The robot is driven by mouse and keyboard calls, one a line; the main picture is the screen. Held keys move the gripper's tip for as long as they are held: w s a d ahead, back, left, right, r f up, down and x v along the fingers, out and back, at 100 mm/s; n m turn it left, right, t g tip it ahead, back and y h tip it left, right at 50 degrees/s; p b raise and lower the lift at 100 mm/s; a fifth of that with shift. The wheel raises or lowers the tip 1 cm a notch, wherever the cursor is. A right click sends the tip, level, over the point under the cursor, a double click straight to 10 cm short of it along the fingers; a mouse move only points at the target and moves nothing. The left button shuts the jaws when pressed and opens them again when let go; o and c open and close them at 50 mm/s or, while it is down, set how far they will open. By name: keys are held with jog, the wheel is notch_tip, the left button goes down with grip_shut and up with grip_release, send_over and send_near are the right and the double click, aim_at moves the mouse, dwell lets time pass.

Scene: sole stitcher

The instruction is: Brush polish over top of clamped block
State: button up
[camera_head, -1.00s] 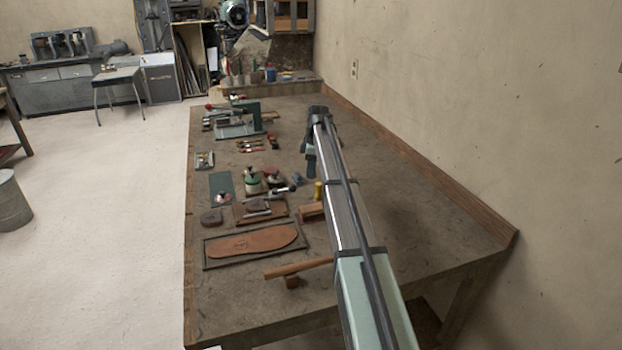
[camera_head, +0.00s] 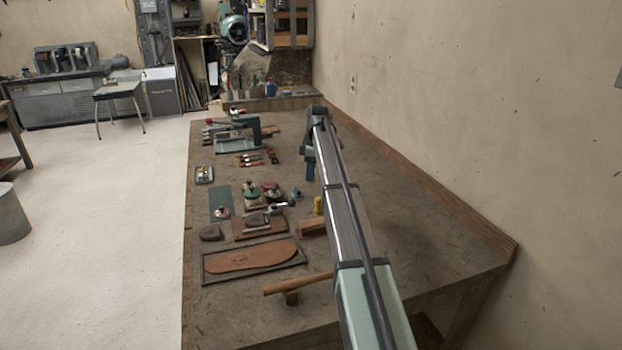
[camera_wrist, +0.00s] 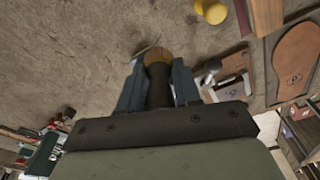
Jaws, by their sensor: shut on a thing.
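My gripper (camera_wrist: 158,88) is shut on a tool with a dark shaft and a tan rounded end (camera_wrist: 157,56), in the wrist view. It looks like a brush handle, but I cannot see bristles. The tool's lower part is hidden by my gripper. In the head view my arm reaches over the right half of the bench, and what I hold cannot be made out. A green metal device (camera_head: 238,130) stands at the far left of the bench. I cannot tell whether it clamps a block. Round green and red polish-like tins (camera_head: 262,192) sit mid-bench, left of my arm.
A leather sole (camera_head: 250,257) lies on a dark board at the near left; it shows in the wrist view too (camera_wrist: 297,58). A wooden-handled hammer (camera_head: 293,285) lies nearer. Several small brushes (camera_head: 255,158) lie before the green device. The bench right of my arm is clear to the wall.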

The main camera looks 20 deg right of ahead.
aim_at(268, 183)
jog(key=shift+n, duration=0.6)
jog(key=w+a, duration=0.2)
jog(key=a, duration=0.1)
jog(key=w+a, duration=0.2)
jog(key=a, duration=0.1)
jog(key=w+a, duration=0.2)
jog(key=a, duration=0.2)
jog(key=shift+w+f, duration=0.1)
jog(key=w+a+m, duration=0.1)
jog(key=w+a, duration=0.1)
jog(key=w, duration=0.5)
jog(key=shift+w+a+r, duration=0.2)
jog(key=shift+f, duration=2.9)
jog(key=shift+f, duration=0.55)
jog(key=shift+r, duration=0.15)
